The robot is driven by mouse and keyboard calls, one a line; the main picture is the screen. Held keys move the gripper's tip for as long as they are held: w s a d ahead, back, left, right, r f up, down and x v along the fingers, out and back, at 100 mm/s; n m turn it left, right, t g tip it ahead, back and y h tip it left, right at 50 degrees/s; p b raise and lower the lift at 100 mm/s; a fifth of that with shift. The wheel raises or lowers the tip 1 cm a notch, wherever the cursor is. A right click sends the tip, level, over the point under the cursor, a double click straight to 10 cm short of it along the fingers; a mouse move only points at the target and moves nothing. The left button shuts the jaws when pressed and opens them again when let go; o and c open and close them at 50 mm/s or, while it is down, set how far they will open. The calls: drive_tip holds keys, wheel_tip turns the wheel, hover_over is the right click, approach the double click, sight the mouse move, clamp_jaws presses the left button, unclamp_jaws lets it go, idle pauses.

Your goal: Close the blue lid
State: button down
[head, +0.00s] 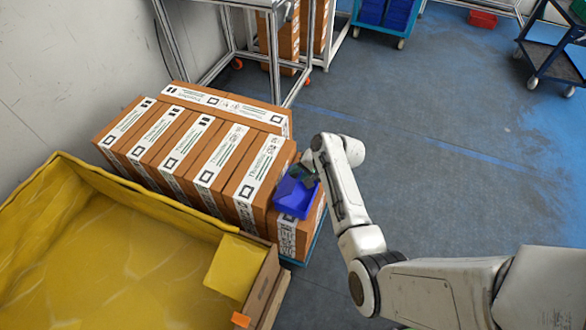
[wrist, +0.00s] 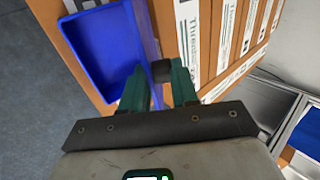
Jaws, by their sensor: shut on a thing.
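An open blue box (head: 293,197) sits on top of the front-right brown carton in the head view. In the wrist view it shows its hollow inside (wrist: 98,48) at the upper left. A blue panel, the lid (wrist: 146,40), stands up along the right side of the box, tilted away from the opening. My gripper (head: 304,175) is at the box's far edge. In the wrist view its green fingers (wrist: 158,78) are on both sides of the lid's lower end and shut on it. The fingertips partly hide the contact.
Brown cartons (head: 190,150) with white labels stand in a row beside the box. A large yellow bin (head: 100,250) is at the left front. A metal frame (head: 225,45) stands behind. Grey-blue floor (head: 450,140) on the right is clear.

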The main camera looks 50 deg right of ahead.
drive_tip(key=shift+s+d+f+t+y+b, duration=0.4)
drive_tip(key=shift+s+f+t+b, duration=0.85)
drive_tip(key=shift+b, duration=0.9)
drive_tip(key=shift+s+d+f+t+y+b, duration=0.4)
drive_tip(key=shift+s+f+t+b, duration=0.45)
drive_tip(key=shift+f+b, duration=0.95)
drive_tip(key=shift+s+d+f+t+y+b, duration=0.4)
drive_tip(key=shift+s+f+t+b, duration=0.65)
drive_tip(key=shift+b, duration=1.4)
drive_tip(key=shift+w+a+f+t, duration=0.15)
drive_tip(key=shift+a+t, duration=0.05)
drive_tip(key=shift+t, duration=0.05)
drive_tip(key=c, duration=1.2)
unclamp_jaws()
drive_tip(key=shift+o, duration=1.2)
drive_tip(key=shift+w, duration=0.1)
